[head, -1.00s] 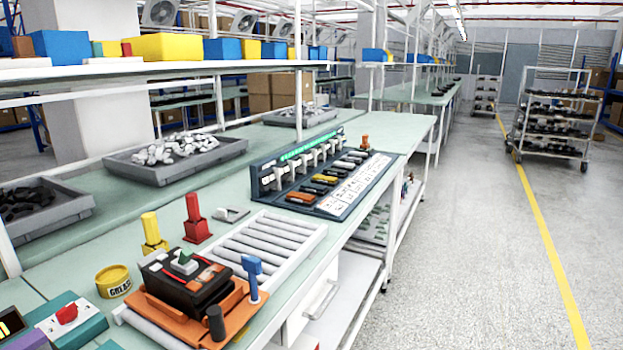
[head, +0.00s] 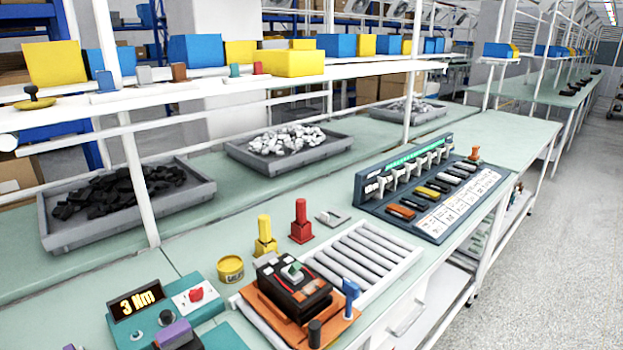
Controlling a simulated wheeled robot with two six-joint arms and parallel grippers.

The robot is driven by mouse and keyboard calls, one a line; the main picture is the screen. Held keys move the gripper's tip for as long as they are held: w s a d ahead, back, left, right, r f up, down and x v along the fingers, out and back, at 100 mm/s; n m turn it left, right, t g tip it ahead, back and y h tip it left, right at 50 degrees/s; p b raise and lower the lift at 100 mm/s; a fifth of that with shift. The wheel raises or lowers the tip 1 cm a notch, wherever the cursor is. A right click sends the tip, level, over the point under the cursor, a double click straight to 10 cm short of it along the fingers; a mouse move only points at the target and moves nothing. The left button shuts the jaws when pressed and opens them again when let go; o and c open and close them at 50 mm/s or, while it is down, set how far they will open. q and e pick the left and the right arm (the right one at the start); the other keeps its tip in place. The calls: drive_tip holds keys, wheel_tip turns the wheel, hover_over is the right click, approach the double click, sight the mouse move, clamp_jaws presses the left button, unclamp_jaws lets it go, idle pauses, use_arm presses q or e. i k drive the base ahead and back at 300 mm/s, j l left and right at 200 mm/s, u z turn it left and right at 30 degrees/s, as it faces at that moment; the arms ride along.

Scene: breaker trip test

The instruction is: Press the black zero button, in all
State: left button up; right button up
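A teal meter box (head: 120,338) at the lower left shows "3 Nm" on its display (head: 137,301). A small round dark knob or button (head: 166,317) sits on its front. I cannot read a zero mark on it, so I cannot tell whether it is the zero button. A purple-topped grey piece (head: 175,333) is beside it, cut by the bottom edge. A white panel with a red knob (head: 196,294) adjoins the display. A black breaker (head: 292,285) with a green-grey lever sits on an orange fixture (head: 337,330). Neither gripper is in view.
A roller strip (head: 362,255) runs behind the fixture. Red and yellow stands (head: 301,222) and a yellow tin (head: 230,268) are near it. A rack of coloured breakers (head: 430,190) stands further right. Grey trays (head: 60,232) of parts lie at the back, under a shelf (head: 290,82).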

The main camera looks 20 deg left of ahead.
sight(166, 317)
drive_tip(key=u, duration=1.55)
